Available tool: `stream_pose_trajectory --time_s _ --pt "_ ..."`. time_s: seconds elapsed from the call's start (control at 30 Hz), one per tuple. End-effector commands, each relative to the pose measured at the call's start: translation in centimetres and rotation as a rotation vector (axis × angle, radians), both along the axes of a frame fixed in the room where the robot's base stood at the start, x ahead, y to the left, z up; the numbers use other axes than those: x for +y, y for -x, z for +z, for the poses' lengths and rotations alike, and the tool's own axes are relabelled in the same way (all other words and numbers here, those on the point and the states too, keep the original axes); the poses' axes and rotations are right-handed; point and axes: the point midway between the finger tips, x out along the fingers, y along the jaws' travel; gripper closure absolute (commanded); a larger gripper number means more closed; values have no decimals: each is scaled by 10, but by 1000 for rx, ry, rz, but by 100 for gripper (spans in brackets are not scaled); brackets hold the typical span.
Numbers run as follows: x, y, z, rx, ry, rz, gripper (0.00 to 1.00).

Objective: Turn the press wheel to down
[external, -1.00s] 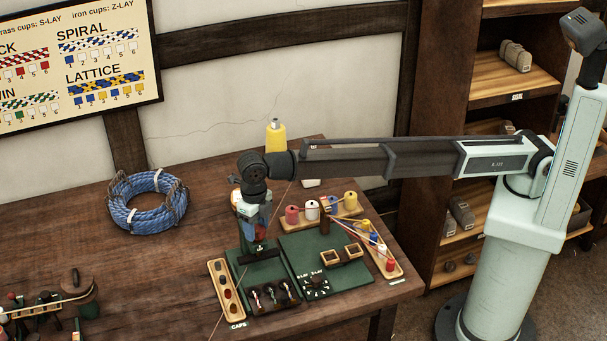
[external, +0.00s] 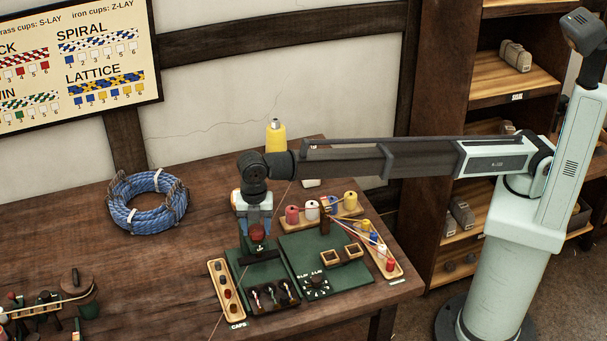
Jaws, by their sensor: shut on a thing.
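The press wheel (external: 257,233) is a dark red knob on top of the dark press at the back left of the green bench board. My gripper (external: 257,226) points straight down over it, with its fingers shut on the wheel. The press's dark crossbar (external: 262,256) lies just below the wheel. A small white mark shows on the press under the wheel, too small to read. The fingers hide part of the wheel.
A tray of caps (external: 225,287) lies left of the press, and dark cups with strands (external: 270,294) stand in front. An S-LAY/Z-LAY dial (external: 316,284) is to the right. Spools (external: 333,205) stand behind. A blue rope coil (external: 148,201) lies on the table's left.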

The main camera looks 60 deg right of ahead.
Motion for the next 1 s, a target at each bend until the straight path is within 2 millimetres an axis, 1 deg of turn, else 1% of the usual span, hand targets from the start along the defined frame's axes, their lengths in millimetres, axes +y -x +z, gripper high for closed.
stream_pose_trajectory --time_s 1.0 --pt "0 0 0 0 0 -966 78"
